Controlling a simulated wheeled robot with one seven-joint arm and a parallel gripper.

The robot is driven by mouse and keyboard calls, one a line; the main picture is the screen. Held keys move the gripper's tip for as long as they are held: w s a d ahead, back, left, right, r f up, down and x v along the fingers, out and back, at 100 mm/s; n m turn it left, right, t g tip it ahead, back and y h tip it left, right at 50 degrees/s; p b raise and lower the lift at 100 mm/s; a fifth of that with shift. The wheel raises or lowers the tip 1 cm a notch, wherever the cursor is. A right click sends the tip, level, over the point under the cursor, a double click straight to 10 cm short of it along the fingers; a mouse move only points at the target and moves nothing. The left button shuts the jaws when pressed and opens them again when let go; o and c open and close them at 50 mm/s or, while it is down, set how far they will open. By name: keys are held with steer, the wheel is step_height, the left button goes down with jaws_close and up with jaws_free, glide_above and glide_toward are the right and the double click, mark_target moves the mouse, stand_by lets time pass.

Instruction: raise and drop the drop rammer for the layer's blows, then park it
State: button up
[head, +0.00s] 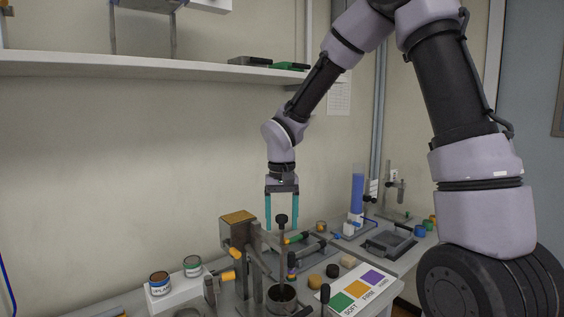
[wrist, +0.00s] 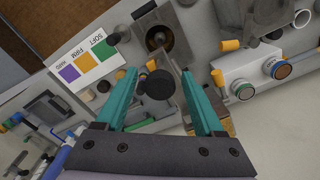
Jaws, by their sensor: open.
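The drop rammer shows a black round knob (head: 282,218) on a thin upright rod, whose lower end goes into a dark cylindrical mould (head: 281,296). My gripper (head: 281,229) points down with its two teal fingers apart and empty. In the head view the knob appears between the fingertips, with a gap on both sides. In the wrist view the knob (wrist: 158,85) also lies between the open fingers (wrist: 158,72), and the mould (wrist: 160,38) shows beyond it. I cannot tell the exact depth of the knob relative to the fingertips. The rammer's foot is hidden inside the mould.
A post with a wooden-topped block (head: 238,217) stands left of the mould. Labelled jars (head: 160,283) sit on a white stand at left. A colour card (head: 358,290) marked SOFT, FIRM and HARD lies at right. A blue cylinder (head: 357,193) stands farther back.

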jaws_close()
steer(key=shift+r, duration=4.85)
steer(key=shift+o, duration=0.6)
jaws_free()
steer(key=shift+f, duration=0.1)
step_height(320, 180, up, 3)
